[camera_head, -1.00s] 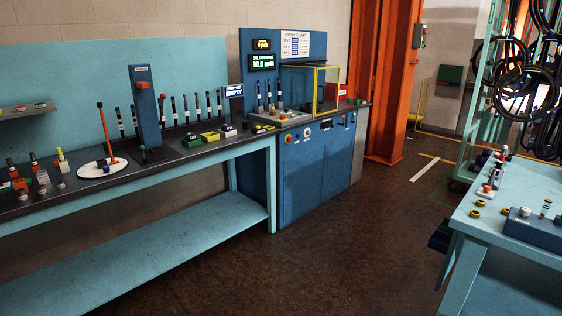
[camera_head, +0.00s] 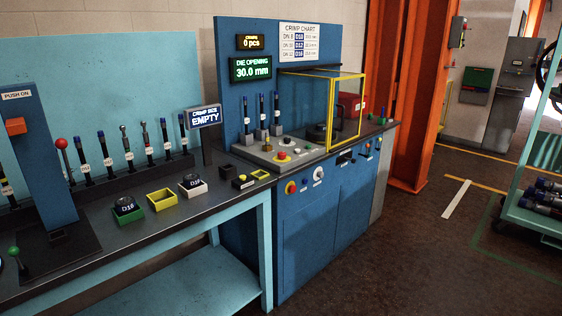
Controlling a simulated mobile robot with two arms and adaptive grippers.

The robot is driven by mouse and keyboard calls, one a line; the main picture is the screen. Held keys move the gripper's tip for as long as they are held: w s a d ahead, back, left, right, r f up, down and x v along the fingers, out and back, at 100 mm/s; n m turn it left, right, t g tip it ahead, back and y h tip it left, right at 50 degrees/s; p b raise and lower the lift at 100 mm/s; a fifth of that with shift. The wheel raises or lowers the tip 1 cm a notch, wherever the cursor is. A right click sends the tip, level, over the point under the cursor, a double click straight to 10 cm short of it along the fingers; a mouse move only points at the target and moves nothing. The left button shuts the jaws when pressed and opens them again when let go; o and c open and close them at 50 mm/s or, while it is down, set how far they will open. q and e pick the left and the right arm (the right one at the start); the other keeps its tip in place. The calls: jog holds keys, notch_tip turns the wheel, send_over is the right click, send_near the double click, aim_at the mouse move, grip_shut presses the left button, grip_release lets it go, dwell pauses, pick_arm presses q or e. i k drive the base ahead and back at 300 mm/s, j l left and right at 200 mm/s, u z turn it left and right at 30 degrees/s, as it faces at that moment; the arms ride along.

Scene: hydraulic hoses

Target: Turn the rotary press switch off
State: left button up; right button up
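The blue crimp press cabinet (camera_head: 325,215) stands at the centre with several controls along the top of its front panel. A round whitish rotary switch (camera_head: 318,174) sits there, right of a red button (camera_head: 291,188) on a yellow base. The switch's handle angle is too small to read. A dark fitting (camera_head: 344,158) and further small controls (camera_head: 366,150) lie farther right on the panel. The green display (camera_head: 251,68) is lit and reads die opening 30.0 mm. Neither of my grippers is in view.
A light-blue bench (camera_head: 235,215) with coloured trays and a blue push-on column (camera_head: 42,155) adjoins at left. A yellow-framed guard (camera_head: 346,110) stands on the cabinet top. A cart (camera_head: 540,222) is at the right. The floor (camera_head: 400,270) before the cabinet is clear.

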aim_at(282, 155)
jog(key=i+u, duration=0.25)
jog(key=u, duration=0.15)
jog(key=i+l+u, duration=0.2)
jog(key=u, duration=0.25)
